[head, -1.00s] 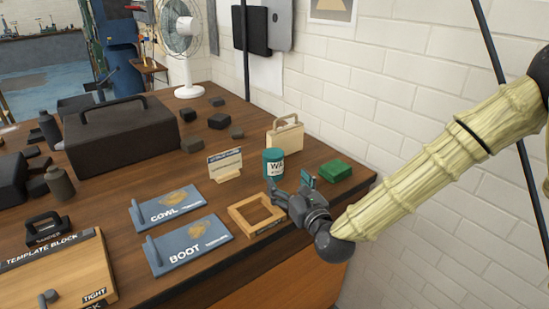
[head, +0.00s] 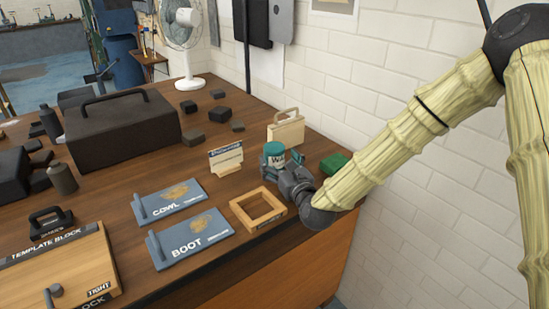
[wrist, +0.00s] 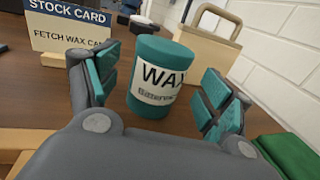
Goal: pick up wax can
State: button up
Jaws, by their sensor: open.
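The wax can (head: 274,155) is a teal cylinder with a white label, upright on the wooden table. It also shows in the wrist view (wrist: 161,78), between and just ahead of my two fingers. My gripper (head: 282,172) is open, low over the table on the near side of the can. In the wrist view my gripper (wrist: 158,95) has one teal-padded finger on each side of the can, with a visible gap on both sides. In the head view my gripper hides the lower part of the can.
A stock card (head: 226,159) stands left of the can, a beige handled case (head: 286,129) behind it, and a green block (head: 334,162) to its right. A wooden frame (head: 257,208) lies in front. The white brick wall (head: 390,140) borders the table's right side.

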jog(key=shift+p+x, duration=0.35)
jog(key=shift+x, duration=1.4)
jog(key=shift+r, duration=0.1)
jog(key=c, duration=1.3)
